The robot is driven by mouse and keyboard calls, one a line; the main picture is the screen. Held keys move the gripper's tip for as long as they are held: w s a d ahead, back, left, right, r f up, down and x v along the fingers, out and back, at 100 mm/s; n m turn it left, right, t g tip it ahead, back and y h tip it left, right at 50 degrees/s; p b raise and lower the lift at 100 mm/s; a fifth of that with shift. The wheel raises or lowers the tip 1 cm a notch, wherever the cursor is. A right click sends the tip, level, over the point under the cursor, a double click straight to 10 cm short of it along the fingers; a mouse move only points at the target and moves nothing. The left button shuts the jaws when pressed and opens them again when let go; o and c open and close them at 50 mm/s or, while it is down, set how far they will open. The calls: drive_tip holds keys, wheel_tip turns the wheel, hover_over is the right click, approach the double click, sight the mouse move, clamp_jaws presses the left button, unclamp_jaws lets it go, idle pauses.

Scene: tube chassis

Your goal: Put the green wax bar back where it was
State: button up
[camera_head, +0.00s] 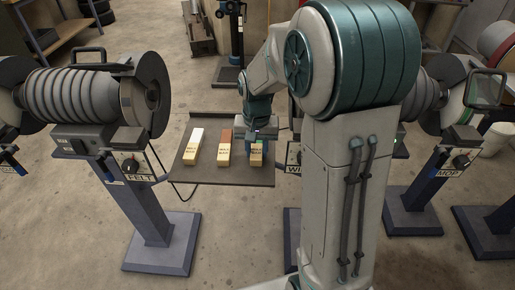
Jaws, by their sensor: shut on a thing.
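Three wax bars with tan wrapped ends are at a dark tray (200,176): a white-topped bar (195,138) at left, a red-brown bar (226,137) in the middle and a third bar (256,156) at right. My gripper (258,140) comes down over the far part of this right bar and is shut on it. The gripper hides its upper part, so its green colour does not show clearly. I cannot tell whether the held bar touches the tray.
A buffing machine labelled FELT (90,95) stands left of the tray on a pedestal. A machine labelled MOP (445,105) stands at the right. My arm hides much of the area right of the tray. The tray's front left part is bare.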

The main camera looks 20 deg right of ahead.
sight(257, 150)
drive_tip(key=shift+f, duration=0.1)
drive_tip(key=o, duration=1)
drive_tip(key=shift+c, duration=0.2)
wheel_tip(257, 150, up, 12)
drive_tip(key=p, duration=0.2)
drive_tip(key=s+f+n+t, duration=0.1)
drive_tip(key=s, duration=0.8)
drive_tip(key=s+f+n+t, duration=0.1)
drive_tip(key=s+n, duration=0.1)
drive_tip(key=s, duration=0.7)
drive_tip(key=shift+f+n, duration=0.3)
drive_tip(key=shift+f, duration=0.05)
drive_tip(key=shift+a, duration=0.1)
